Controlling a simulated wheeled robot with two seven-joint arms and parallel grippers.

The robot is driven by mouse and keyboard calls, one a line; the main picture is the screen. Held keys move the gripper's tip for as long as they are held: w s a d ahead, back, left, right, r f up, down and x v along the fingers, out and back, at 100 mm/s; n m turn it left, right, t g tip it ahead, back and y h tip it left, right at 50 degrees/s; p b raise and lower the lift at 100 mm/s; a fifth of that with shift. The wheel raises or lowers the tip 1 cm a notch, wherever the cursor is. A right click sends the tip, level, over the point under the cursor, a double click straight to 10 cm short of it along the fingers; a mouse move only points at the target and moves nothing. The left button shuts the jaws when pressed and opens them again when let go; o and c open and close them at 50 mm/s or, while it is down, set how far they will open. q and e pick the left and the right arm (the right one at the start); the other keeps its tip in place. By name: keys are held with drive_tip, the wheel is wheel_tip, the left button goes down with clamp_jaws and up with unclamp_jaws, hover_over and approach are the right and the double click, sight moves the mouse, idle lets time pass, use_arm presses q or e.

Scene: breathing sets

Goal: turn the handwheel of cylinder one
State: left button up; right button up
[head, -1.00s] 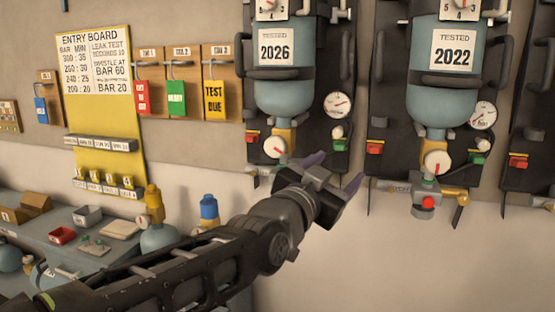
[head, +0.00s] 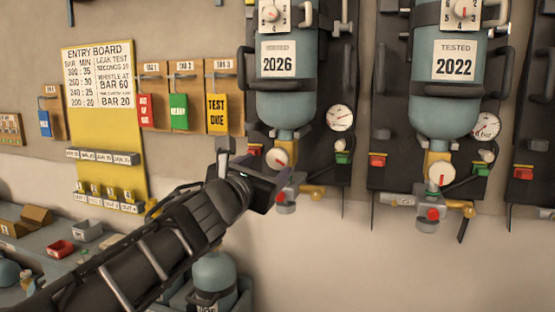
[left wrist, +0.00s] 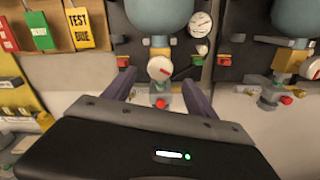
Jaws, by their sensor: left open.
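A blue-grey cylinder (head: 286,108) with a 2026 tested label hangs upside down on a dark backplate, valve end down. No number one can be read on it. Its lower end carries a white gauge (head: 279,158) and grey valve parts (head: 285,208); in the left wrist view a red knob (left wrist: 160,103) shows below the gauge (left wrist: 159,68). I cannot tell which part is the handwheel. My left gripper (head: 254,172) is open and empty, in front of the valve and partly hiding it. In the left wrist view its fingers (left wrist: 159,92) stand either side of the valve, with no clear contact.
A second cylinder (head: 445,105), labelled 2022, hangs to the right with its own gauge and red knob (head: 433,214). A yellow entry board (head: 105,125) and hanging tags (head: 179,112) are on the wall at left. A cluttered bench is below. The wall below the cylinders is clear.

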sight(275, 160)
use_arm(q)
drive_tip(key=shift+w, duration=0.1)
drive_tip(key=shift+w+d+r+p, duration=0.2)
drive_tip(key=shift+w+p, duration=0.5)
drive_tip(key=p+x, duration=0.3)
drive_tip(key=x, duration=0.2)
drive_tip(key=shift+w+d+f, duration=0.2)
drive_tip(key=shift+w+d, duration=0.05)
drive_tip(key=shift+w, duration=0.3)
drive_tip(key=shift+c, duration=0.5)
drive_tip(key=c, duration=1.3)
drive_tip(key=shift+n, duration=0.4)
